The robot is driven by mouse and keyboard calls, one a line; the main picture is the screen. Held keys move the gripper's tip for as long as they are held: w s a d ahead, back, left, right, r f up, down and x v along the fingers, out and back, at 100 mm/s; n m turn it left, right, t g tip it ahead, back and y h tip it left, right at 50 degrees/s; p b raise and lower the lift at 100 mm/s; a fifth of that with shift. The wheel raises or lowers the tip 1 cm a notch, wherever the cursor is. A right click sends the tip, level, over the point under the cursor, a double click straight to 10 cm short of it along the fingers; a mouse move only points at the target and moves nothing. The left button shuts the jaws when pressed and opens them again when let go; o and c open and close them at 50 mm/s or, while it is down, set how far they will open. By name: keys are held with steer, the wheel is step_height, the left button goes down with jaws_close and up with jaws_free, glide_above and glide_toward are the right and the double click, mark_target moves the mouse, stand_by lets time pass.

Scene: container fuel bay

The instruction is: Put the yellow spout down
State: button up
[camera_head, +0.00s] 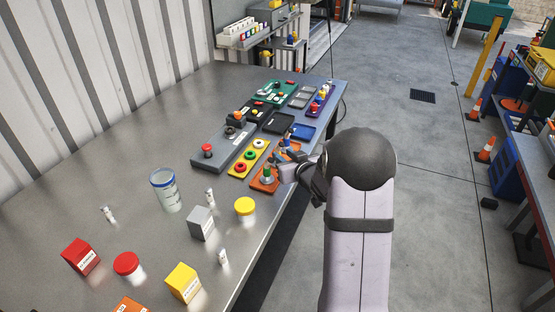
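My gripper (285,168) is small in the picture, low over the right edge of the metal bench (130,190), beside an orange tray (257,186). A green-topped piece (267,172) stands on that tray, just left of the gripper. My arm and wrist cover part of this area. I cannot make out a yellow spout at the gripper, nor whether the fingers are open or shut. A purple tray (311,110) farther back holds several small coloured pieces, too small to identify.
A yellow tray (238,168) with coloured rings and a grey panel (213,158) lie left of the gripper. Black (279,122) and blue (303,132) trays lie behind it. A clear jar (165,190), yellow-lidded jar (245,208) and several boxes stand nearer.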

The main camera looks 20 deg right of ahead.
mark_target(279, 152)
steer(key=shift+f, duration=0.5)
steer(key=shift+p+x, duration=1.55)
steer(key=shift+x, duration=2.1)
steer(key=shift+d+r, duration=0.1)
steer(key=shift+d, duration=0.05)
jaws_close()
